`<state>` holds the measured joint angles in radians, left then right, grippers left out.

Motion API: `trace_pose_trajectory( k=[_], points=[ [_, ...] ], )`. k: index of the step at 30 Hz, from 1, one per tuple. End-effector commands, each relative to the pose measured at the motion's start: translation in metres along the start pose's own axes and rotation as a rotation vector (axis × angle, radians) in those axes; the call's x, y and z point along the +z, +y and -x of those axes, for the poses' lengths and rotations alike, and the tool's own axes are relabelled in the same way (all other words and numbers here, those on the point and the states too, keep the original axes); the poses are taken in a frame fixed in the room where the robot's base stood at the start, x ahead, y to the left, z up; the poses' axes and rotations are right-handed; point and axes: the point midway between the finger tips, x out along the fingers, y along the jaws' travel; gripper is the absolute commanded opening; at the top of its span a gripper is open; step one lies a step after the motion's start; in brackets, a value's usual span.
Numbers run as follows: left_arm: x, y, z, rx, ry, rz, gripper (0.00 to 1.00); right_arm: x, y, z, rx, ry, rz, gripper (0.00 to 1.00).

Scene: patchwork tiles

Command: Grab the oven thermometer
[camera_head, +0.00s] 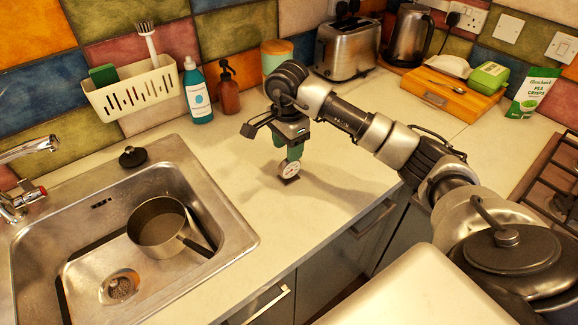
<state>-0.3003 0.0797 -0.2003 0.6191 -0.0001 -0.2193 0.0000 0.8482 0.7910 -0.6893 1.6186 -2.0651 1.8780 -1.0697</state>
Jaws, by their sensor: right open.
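The oven thermometer (289,170) is a small round white dial on a dark base. The fingers partly hide the area just behind the dial. My left gripper is not in view.
A steel sink (225,225) holding a saucepan (158,226) lies to the left. A teal bottle (197,95), a brown pump bottle (228,95) and a toaster (346,50) stand along the tiled wall. A wooden box (452,97) is at the right. Worktop right of the thermometer is clear.

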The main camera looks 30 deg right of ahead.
Motion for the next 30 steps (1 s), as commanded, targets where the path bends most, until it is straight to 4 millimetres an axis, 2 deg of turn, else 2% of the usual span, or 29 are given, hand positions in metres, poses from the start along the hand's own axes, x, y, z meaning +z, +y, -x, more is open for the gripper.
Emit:
trace_pose_trajectory(
  k=[7, 12, 20, 30],
  points=[
    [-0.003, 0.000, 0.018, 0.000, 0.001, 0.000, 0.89, -0.006, 0.000, -0.028, 0.006, -0.003, -0.002, 0.49],
    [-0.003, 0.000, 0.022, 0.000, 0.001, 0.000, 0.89, -0.007, 0.000, -0.050, 0.003, -0.002, -0.001, 0.49],
    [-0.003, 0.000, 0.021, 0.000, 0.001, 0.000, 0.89, -0.007, -0.001, -0.053, -0.001, -0.001, 0.000, 0.49],
    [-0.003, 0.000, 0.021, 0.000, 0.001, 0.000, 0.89, -0.007, -0.001, -0.053, 0.000, -0.001, 0.000, 0.00]
  ],
)
